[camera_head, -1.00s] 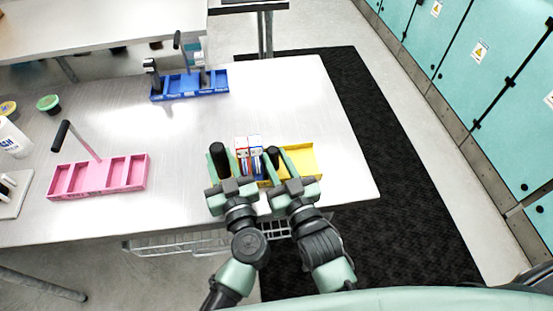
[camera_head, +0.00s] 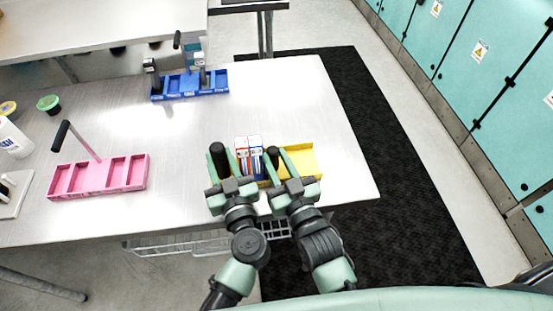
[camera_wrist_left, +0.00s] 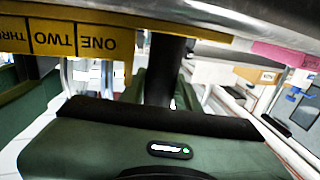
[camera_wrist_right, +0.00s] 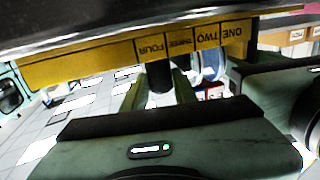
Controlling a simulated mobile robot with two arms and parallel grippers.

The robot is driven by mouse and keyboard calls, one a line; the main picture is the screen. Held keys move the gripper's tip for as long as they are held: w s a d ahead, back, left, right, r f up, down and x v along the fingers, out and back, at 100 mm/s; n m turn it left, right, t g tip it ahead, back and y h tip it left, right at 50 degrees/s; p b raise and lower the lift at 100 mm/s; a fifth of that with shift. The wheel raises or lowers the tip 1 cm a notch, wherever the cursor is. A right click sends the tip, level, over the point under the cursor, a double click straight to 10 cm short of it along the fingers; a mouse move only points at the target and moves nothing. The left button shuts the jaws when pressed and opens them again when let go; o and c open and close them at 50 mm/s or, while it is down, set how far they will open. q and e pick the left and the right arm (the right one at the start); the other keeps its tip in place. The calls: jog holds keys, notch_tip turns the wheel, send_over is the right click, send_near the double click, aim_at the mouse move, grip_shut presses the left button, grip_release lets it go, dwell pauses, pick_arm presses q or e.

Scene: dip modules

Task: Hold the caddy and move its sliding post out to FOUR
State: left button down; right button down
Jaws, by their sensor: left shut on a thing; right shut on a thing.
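The yellow caddy (camera_head: 304,160) lies near the table's front right edge. Its right end is an empty tray. My left gripper (camera_head: 220,165) is shut on a thick black handle (camera_head: 217,155) at the caddy's left end, beyond the label ONE (camera_wrist_left: 97,43) in the left wrist view. My right gripper (camera_head: 277,164) is shut on a thinner black post (camera_head: 272,153) right of the boxes. In the right wrist view this post (camera_wrist_right: 159,76) stands in line with the label FOUR (camera_wrist_right: 152,49). The post's foot is hidden.
A red-and-white box (camera_head: 242,146) and a blue-and-white box (camera_head: 255,145) stand between my grippers. A pink caddy (camera_head: 98,187) lies at left and a blue caddy (camera_head: 190,95) at the back. The table (camera_head: 310,100) is clear behind the yellow caddy.

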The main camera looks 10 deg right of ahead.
jog(key=d, duration=0.5)
jog(key=shift+d, duration=0.15)
jog(key=c, duration=1.4)
grip_release()
jog(key=shift+s+f, duration=0.1)
jog(key=shift+s, duration=0.4)
jog(key=v, duration=1.1)
